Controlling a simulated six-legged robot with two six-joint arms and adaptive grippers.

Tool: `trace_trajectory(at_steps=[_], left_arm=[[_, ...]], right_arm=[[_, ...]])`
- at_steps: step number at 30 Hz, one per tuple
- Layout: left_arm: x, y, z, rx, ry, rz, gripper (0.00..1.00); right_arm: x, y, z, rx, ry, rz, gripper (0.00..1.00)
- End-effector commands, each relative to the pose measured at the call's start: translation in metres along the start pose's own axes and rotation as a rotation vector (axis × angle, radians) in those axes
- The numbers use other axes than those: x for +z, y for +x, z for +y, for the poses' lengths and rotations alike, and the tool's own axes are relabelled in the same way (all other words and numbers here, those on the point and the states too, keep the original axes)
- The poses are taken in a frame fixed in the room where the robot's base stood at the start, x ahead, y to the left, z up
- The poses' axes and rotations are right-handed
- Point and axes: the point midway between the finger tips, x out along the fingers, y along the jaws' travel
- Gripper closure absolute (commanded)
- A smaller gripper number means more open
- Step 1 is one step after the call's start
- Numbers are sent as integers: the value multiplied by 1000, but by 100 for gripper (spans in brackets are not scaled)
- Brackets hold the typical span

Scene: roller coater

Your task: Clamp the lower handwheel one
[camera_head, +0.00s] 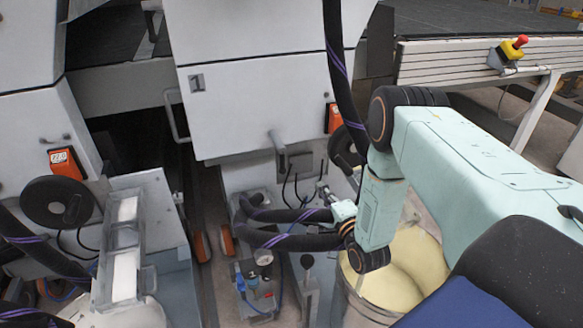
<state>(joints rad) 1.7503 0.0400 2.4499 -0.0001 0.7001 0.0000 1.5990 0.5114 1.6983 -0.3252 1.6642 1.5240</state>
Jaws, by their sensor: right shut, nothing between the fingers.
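My right arm comes in from the right, and its gripper (324,192) is in the middle of the view, beside the black hoses. Its small fingertips point up and to the left, shut and empty. A black handwheel (342,146) shows just above it, partly covered by my arm and a hanging hose. The gripper is below this wheel and looks apart from it. Another black handwheel (57,202) with a knob is on the machine at the left, far from the gripper. I cannot tell which wheel is number one. My left gripper is not in view.
A white machine panel (262,105) marked 1 stands behind. Orange counters (65,163) sit by the wheels. Black hoses with purple stripes (285,240) cross below the gripper. A bucket of pale yellow material (415,262) stands under my arm. A red emergency button (514,46) is at upper right.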

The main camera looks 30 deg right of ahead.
Motion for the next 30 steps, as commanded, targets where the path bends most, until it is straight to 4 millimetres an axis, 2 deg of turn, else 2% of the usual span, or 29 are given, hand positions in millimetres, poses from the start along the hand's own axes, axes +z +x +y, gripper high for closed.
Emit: trace_trajectory(at_steps=[12,16,20,30], left_arm=[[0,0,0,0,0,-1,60],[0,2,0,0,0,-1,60],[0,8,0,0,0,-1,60],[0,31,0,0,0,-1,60]], right_arm=[[0,-4,0,0,1,0,100],[0,2,0,-1,0,-1,100],[0,20,1,-4,0,-2,100],[1,86,2,-5,0,-2,100]])
